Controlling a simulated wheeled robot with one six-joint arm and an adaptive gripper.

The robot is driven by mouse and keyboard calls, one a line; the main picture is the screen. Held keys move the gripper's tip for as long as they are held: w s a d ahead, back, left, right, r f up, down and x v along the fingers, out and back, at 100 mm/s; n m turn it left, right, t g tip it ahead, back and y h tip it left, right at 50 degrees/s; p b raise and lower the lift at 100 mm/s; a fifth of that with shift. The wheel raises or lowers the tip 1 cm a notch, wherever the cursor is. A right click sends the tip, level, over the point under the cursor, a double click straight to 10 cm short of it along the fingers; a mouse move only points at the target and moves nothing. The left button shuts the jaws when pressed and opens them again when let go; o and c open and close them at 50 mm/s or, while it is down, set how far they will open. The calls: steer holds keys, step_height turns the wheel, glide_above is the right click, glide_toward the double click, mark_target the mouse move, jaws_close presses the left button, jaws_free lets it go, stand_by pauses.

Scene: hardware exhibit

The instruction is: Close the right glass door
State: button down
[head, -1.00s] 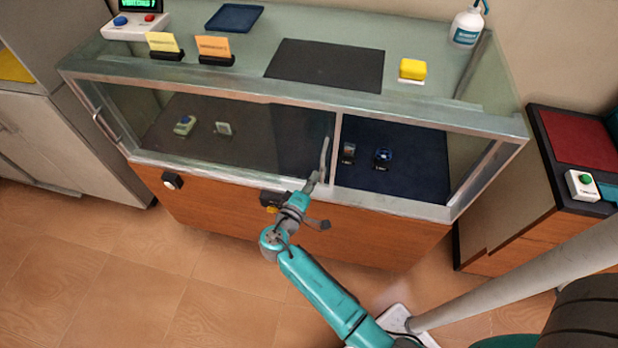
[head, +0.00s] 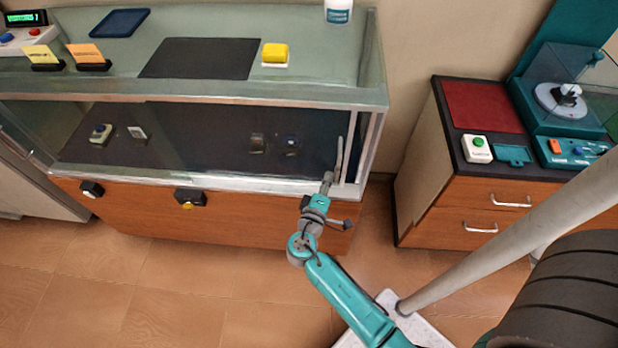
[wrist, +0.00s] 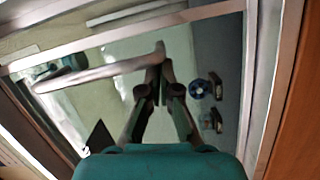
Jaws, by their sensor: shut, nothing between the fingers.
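The right glass door (head: 225,148) covers the right part of the display case front, and the items behind it look dimmed through the glass. Its pale upright handle (head: 339,160) is near the case's right end post (head: 370,150). I cannot tell whether a narrow gap is left there. My gripper (head: 327,180) is shut and empty, with its tips beside the handle's lower part. In the wrist view the shut fingertips (wrist: 158,68) are at the end of the handle bar (wrist: 100,72); contact is hard to tell.
Two small watch-like items (head: 257,144) are inside the case. A yellow-topped button box (head: 275,55) stands on the glass top. A wooden cabinet (head: 470,195) stands to the right, with a floor gap between. Open tiled floor (head: 200,290) lies in front.

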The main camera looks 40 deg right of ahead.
steer(key=shift+s+d, duration=1.8)
steer(key=shift+s, duration=0.3)
steer(key=shift+s, duration=0.1)
